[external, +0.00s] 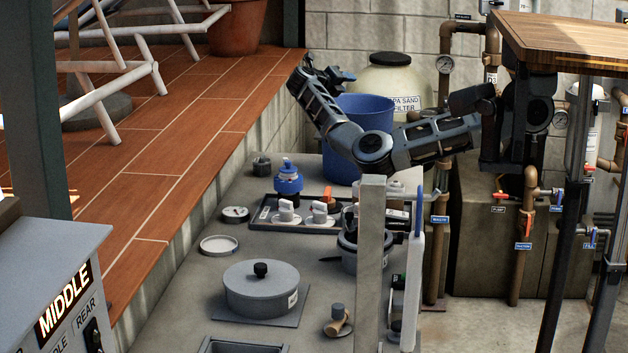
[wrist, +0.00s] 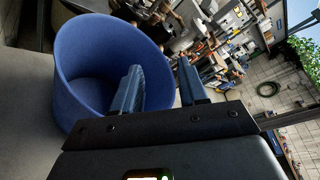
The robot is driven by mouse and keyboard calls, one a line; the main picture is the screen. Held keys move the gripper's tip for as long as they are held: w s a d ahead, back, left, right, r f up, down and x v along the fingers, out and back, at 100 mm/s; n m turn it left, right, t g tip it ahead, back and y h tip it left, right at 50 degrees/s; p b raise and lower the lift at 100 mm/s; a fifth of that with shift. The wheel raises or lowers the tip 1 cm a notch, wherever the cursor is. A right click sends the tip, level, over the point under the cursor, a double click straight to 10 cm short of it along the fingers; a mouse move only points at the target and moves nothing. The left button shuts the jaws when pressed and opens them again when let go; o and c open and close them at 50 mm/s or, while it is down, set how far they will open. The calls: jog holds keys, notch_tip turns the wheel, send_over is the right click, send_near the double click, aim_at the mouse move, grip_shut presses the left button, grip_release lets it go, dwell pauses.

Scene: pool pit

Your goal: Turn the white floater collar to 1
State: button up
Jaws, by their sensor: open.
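My gripper (external: 338,76) is raised on the folded arm, above and left of the blue bucket in the external view. In the wrist view its two blue fingers (wrist: 161,70) stand apart with nothing between them. I cannot clearly identify a white floater collar. A blue floater-like device (external: 288,180) stands upright at the back of a dark tray (external: 262,222). Two small white pieces, one at the left (external: 286,211) and one at the right (external: 320,211), sit on that tray. Their markings are too small to read. My gripper is well apart from all of these.
The blue bucket (external: 358,116) fills much of the wrist view (wrist: 85,70). A round lidded grey pot (external: 262,290) and a shallow white ring (external: 219,245) sit nearer on the grey counter. A grey post (external: 370,270) rises in front. Pipes (external: 529,235) stand at the right.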

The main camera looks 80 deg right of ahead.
jog(key=w+a+f+t+y+b, duration=0.1)
jog(key=w+a+f+t+y, duration=0.1)
jog(key=w+a+f+y, duration=0.1)
jog(key=w+a+f+t+y+b, duration=0.2)
jog(key=w+a+f+t+y, duration=0.1)
jog(key=w+a+y, duration=0.3)
jog(key=w+a+f+t+y+b, duration=0.1)
jog(key=w+a+f+t+y, duration=0.1)
jog(key=w+a+f+y, duration=0.2)
jog(key=shift+w+a+f+t+y, duration=0.15)
jog(key=shift+w+a+f, duration=0.15)
jog(key=shift+w, duration=0.3)
jog(key=shift+w+a+f+t+y, duration=0.15)
jog(key=shift+w+a+f, duration=0.15)
jog(key=shift+w, duration=0.25)
notch_tip(320, 180, down, 8)
jog(key=shift+d+r, duration=0.15)
jog(key=shift+r, duration=0.1)
grip_shut()
